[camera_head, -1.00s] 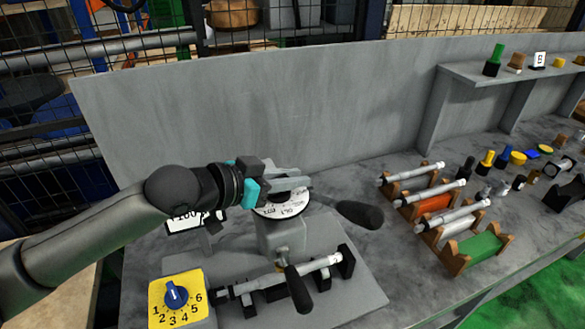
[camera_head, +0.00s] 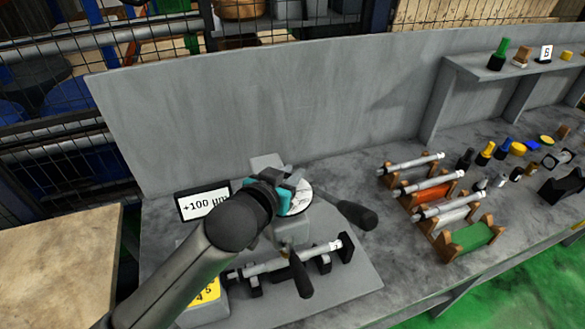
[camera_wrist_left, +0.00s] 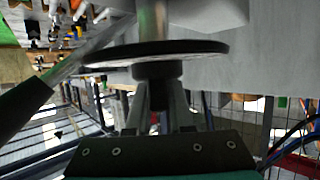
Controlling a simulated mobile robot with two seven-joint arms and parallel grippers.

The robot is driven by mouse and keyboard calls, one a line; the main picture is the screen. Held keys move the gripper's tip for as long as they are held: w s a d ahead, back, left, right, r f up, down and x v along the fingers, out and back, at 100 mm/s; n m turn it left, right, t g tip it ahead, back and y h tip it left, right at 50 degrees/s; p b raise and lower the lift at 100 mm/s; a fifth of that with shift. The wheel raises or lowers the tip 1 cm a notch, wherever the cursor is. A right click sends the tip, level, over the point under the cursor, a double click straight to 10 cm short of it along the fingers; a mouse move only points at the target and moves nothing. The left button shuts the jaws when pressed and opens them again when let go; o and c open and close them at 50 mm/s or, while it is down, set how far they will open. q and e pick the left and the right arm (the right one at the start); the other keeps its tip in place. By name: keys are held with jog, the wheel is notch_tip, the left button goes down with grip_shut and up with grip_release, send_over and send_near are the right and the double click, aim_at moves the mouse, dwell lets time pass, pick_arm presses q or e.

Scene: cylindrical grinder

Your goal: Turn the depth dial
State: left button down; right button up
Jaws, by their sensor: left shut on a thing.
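The depth dial (camera_head: 302,200) is a white disc with dark markings on the grey grinder head. Part of it is hidden behind my left gripper (camera_head: 284,184), which has teal parts and comes in from the left. In the left wrist view the dial's disc (camera_wrist_left: 190,48) shows edge-on and dark. My left gripper's fingers (camera_wrist_left: 158,95) are shut on the short hub (camera_wrist_left: 157,70) of the dial. A display (camera_head: 203,203) reads "+100 µm". My right gripper is in neither view.
A black handle (camera_head: 352,213) sticks out to the right of the dial. A shaft (camera_head: 290,262) lies in front of the head. A yellow numbered plate (camera_head: 208,293) is partly hidden by my left arm. Wooden racks with shafts (camera_head: 428,186) stand to the right.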

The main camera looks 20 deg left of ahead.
pick_arm(q)
jog(key=shift+n+y, duration=0.3)
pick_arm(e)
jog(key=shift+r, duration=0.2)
pick_arm(q)
jog(key=c, duration=0.8)
grip_release()
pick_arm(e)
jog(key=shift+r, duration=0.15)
